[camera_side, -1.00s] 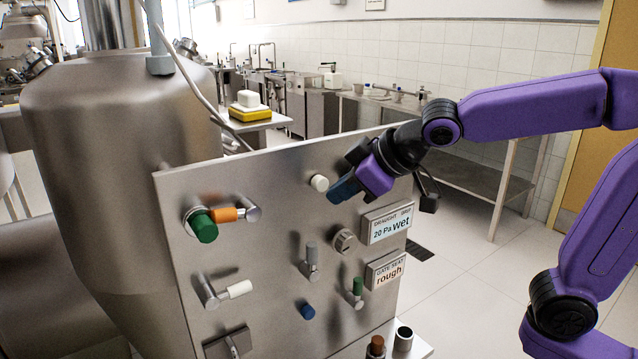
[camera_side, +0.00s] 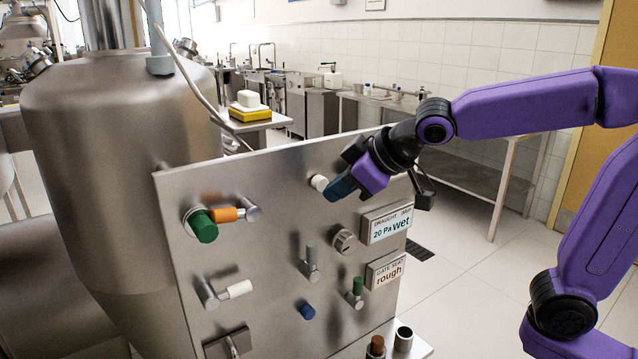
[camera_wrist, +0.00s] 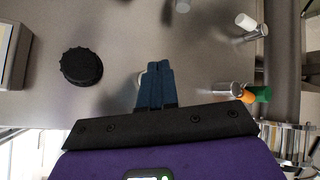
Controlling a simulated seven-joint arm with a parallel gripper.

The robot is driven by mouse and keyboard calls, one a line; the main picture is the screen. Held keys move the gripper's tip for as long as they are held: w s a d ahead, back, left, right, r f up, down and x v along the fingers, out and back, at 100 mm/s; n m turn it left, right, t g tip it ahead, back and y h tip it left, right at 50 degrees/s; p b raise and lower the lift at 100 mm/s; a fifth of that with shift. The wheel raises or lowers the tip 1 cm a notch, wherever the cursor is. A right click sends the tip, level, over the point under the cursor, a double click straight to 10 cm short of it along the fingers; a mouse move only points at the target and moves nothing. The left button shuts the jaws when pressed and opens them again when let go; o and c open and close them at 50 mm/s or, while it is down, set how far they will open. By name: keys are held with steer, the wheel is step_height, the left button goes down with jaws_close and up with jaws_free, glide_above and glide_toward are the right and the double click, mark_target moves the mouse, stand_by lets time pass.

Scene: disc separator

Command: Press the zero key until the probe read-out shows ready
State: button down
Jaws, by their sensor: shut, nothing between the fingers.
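My gripper (camera_side: 337,190) is shut and empty, its blue fingertips beside the white round button (camera_side: 319,183) high on the steel panel. Whether they touch it I cannot tell. In the wrist view the shut fingers (camera_wrist: 155,72) cover most of that button, with a pale edge at their left. No zero label is legible on it. The upper read-out (camera_side: 387,224) shows "20 Pa wet". The lower read-out (camera_side: 386,270), headed "GATE SEAT", shows "rough". Neither shows ready.
The panel (camera_side: 270,185) also carries a round dial (camera_side: 345,240), a blue button (camera_side: 307,312), a grey lever (camera_side: 311,260), a green-tipped lever (camera_side: 357,290), a white-handled lever (camera_side: 235,290) and an orange-handled valve (camera_side: 225,214). A steel vessel (camera_side: 90,190) stands at left.

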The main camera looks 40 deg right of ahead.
steer(key=shift+w, duration=0.65)
stand_by(1.1)
steer(key=shift+s, duration=1.1)
steer(key=shift+s, duration=3)
steer(key=shift+s, duration=1.25)
